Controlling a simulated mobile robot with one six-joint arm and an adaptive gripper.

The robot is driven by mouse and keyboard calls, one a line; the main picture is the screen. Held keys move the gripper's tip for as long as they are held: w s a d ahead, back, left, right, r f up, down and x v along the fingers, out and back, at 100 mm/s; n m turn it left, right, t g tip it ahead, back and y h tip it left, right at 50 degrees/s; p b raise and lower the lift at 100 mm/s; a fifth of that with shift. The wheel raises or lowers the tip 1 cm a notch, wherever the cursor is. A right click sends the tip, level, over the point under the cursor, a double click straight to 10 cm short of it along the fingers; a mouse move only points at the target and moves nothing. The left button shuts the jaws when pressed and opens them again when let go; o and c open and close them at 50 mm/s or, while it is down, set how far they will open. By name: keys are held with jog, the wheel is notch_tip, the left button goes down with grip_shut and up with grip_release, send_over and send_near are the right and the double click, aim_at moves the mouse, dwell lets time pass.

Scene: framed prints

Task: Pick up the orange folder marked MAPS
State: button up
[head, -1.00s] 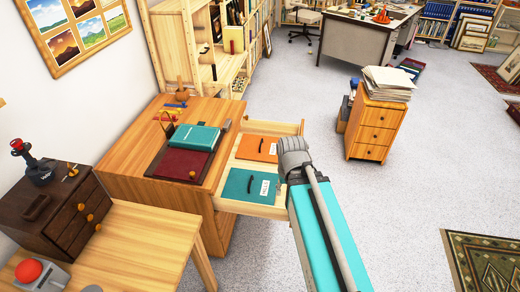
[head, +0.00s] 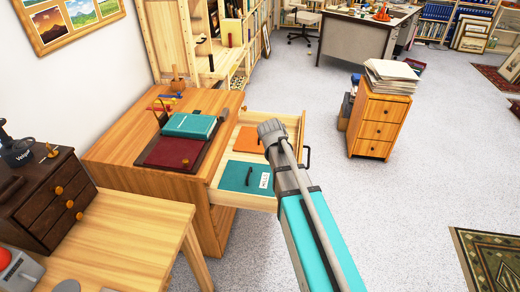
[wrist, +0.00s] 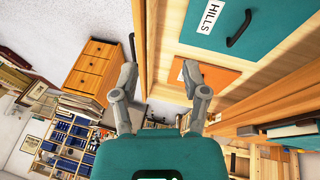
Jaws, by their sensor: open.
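The orange folder (head: 249,140) lies flat in the far part of an open wooden drawer (head: 247,201). Its right part is hidden behind my gripper in the head view, and no lettering on it can be read. In the wrist view the orange folder (wrist: 207,76) shows beyond the right finger. A teal folder (head: 236,175) marked HILLS, with a dark handle, lies nearer in the same drawer; it also shows in the wrist view (wrist: 207,30). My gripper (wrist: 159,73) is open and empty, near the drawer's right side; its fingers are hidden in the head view.
The drawer belongs to a wooden desk (head: 125,155) bearing a teal book (head: 190,125) and a dark red one (head: 173,152). A small wooden cabinet (head: 378,125) with stacked papers stands to the right.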

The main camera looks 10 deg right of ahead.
jog(key=w+a+f+t+h+b, duration=0.1)
jog(key=w+a+f+t+b, duration=0.1)
jog(key=w+f+b, duration=0.3)
jog(key=w+a+f+t+h+b, duration=0.1)
jog(key=w+a+f+t+b, duration=0.2)
jog(key=w, duration=1.4)
jog(key=w+a+f+t+h+b, duration=0.1)
jog(key=w+a+f+t+b, duration=0.1)
jog(key=w+f+b, duration=0.6)
jog(key=w+a+b, duration=0.1)
jog(key=w+b, duration=0.2)
jog(key=b, duration=0.4)
jog(key=shift+w+f+h+b, duration=0.3)
jog(key=shift+w+b, duration=0.05)
jog(key=shift+a+f, duration=0.1)
jog(key=b, duration=0.4)
send_over(256, 146)
jog(key=s, duration=0.1)
jog(key=f, duration=0.3)
jog(key=shift+a+f, duration=0.3)
jog(key=shift+w+d+f, duration=0.2)
jog(key=shift+w+d, duration=0.2)
jog(key=shift+w, duration=0.05)
